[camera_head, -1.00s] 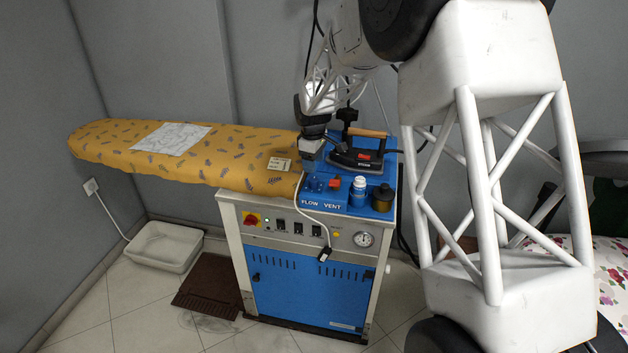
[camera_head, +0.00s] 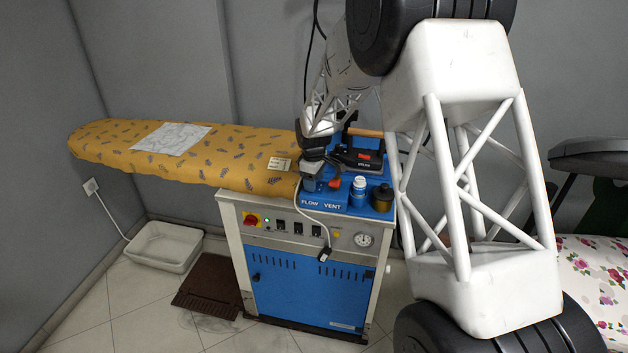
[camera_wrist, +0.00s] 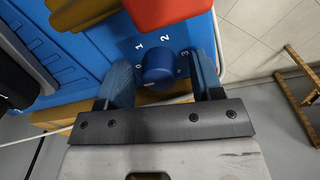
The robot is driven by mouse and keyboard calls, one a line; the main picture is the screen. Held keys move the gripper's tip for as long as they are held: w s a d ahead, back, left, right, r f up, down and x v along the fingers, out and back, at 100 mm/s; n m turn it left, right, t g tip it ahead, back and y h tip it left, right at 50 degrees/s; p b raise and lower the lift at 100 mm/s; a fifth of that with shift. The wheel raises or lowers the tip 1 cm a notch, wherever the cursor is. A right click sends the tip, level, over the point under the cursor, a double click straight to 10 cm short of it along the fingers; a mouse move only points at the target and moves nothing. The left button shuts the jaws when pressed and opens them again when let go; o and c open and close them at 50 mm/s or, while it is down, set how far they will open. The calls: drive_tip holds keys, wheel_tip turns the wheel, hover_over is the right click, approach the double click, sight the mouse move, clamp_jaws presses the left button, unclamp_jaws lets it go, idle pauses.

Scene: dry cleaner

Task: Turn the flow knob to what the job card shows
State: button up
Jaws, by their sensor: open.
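The blue flow knob (camera_wrist: 158,63) sits on the blue panel in the wrist view, with the numbers 0, 1, 2 and 3 printed around it. Its pointer direction is not clear. My gripper (camera_wrist: 163,78) is open, with one finger on each side of the knob; I cannot tell whether they touch it. In the head view my gripper (camera_head: 314,180) stands over the panel behind the FLOW label and hides the knob. A small card (camera_head: 279,164), perhaps the job card, lies on the ironing board's near right end; its marks are too small to read.
A red knob or lever (camera_head: 335,183) is close right of my gripper. A cable hangs over the panel's front. The yellow board (camera_head: 230,172) extends left with a paper sheet (camera_head: 172,138).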

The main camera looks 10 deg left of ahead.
drive_tip(key=c, duration=0.9)
drive_tip(key=shift+m, duration=0.5)
drive_tip(key=m, duration=0.5)
drive_tip(key=shift+a, duration=0.1)
drive_tip(key=m, duration=0.5)
drive_tip(key=shift+r+m, duration=0.1)
drive_tip(key=shift+m, duration=0.3)
drive_tip(key=o, duration=0.9)
